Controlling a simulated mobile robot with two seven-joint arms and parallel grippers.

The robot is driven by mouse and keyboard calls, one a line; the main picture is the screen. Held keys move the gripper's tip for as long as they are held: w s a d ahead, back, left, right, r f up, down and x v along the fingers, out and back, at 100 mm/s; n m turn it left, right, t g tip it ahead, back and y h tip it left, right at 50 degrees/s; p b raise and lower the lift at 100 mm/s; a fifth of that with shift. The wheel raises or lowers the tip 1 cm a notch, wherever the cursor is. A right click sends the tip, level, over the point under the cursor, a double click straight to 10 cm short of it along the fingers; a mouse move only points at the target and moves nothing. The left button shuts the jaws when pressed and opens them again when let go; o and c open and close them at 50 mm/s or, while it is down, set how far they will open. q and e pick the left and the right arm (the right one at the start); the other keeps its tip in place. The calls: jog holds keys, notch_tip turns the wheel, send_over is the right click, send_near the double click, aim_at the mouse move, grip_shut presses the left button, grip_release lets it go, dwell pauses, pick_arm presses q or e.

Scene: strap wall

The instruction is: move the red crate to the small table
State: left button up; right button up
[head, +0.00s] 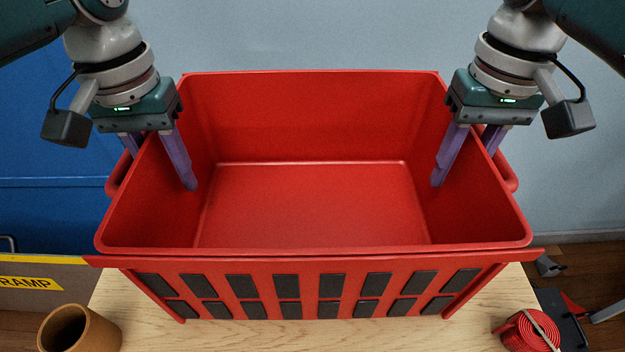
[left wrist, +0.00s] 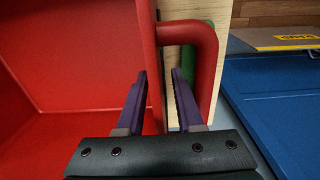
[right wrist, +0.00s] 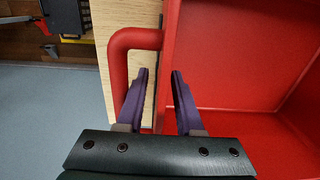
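The red crate (head: 310,205) stands on a light wood tabletop (head: 240,335); it looks empty, with dark slots in its near face. My left gripper (head: 160,165) is at the crate's left wall, one finger inside and one outside. In the left wrist view its fingers (left wrist: 158,75) are apart, with the wall edge between them and the left handle (left wrist: 205,45) beside the outer finger. My right gripper (head: 465,165) straddles the right wall the same way. Its fingers (right wrist: 160,75) are apart, beside the right handle (right wrist: 118,65). I cannot tell which surface is the small table.
A brown cup (head: 80,330) stands at the tabletop's near left. A red coiled strap (head: 525,332) lies near the right corner. A blue panel (head: 45,120) and a yellow RAMP sign (head: 30,284) are at left. A green rounded thing (left wrist: 187,65) shows behind the left handle.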

jog(key=shift+r, duration=0.15)
notch_tip(320, 180, up, 41)
jog(key=p, duration=3)
jog(key=shift+s+a, duration=0.15)
jog(key=shift+a, duration=0.05)
